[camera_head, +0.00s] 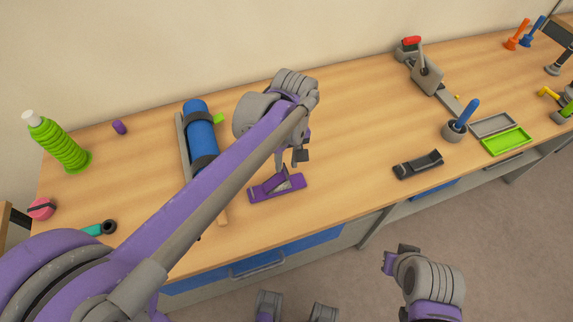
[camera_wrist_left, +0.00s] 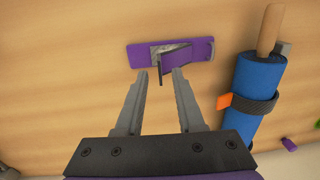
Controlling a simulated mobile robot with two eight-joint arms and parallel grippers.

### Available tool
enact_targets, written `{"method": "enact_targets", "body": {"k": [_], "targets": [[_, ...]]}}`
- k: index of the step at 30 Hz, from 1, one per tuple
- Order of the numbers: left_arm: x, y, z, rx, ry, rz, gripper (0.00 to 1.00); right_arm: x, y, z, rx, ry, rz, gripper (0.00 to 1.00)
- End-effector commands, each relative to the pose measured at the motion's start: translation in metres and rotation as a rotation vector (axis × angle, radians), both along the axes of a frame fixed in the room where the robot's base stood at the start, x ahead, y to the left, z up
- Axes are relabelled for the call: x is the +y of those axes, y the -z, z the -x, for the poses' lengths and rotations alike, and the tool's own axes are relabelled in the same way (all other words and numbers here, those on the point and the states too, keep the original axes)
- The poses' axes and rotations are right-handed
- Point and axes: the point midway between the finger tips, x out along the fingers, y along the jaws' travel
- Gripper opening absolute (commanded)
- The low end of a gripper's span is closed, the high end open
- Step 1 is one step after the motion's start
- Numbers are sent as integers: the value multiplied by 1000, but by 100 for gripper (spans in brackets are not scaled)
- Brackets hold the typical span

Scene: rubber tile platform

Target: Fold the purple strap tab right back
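A purple strap base (camera_head: 290,187) lies flat on the wooden bench near its front edge, with a purple tab (camera_head: 275,184) standing tilted up from it. In the left wrist view the base (camera_wrist_left: 200,50) runs across the top, with a grey patch beside the raised tab (camera_wrist_left: 172,64). My left gripper (camera_head: 291,162) is above the strap. In the left wrist view its two fingers (camera_wrist_left: 159,74) are apart, with the tab's free end near the gap between them and nothing gripped. My right gripper (camera_head: 392,259) is off the bench front, its fingertips unclear.
A blue roll (camera_head: 201,135) with dark bands lies left of the strap. A dark grey holder (camera_head: 418,165) lies to the right, with a grey cup (camera_head: 454,130) and green tray (camera_head: 506,140) beyond. The bench between strap and holder is clear.

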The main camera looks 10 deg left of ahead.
Motion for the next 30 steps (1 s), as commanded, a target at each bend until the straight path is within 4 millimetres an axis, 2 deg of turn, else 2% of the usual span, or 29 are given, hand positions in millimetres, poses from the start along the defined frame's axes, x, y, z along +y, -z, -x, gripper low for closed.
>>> {"method": "enact_targets", "body": {"k": [5, 14, 20, 21, 30], "targets": [[1, 15, 0, 0, 0, 0, 38, 0, 2, 0, 1, 0, 0, 0], [1, 17, 1, 0, 0, 0, 38, 0, 2, 0, 1, 0, 0, 0], [1, 17, 1, 0, 0, 0, 3, 0, 2, 0, 1, 0, 0, 0], [1, 17, 1, 0, 0, 0, 0, 0, 2, 0, 1, 0, 0, 0], [1, 17, 1, 0, 0, 0, 0, 0, 2, 0, 1, 0, 0, 0]]}}
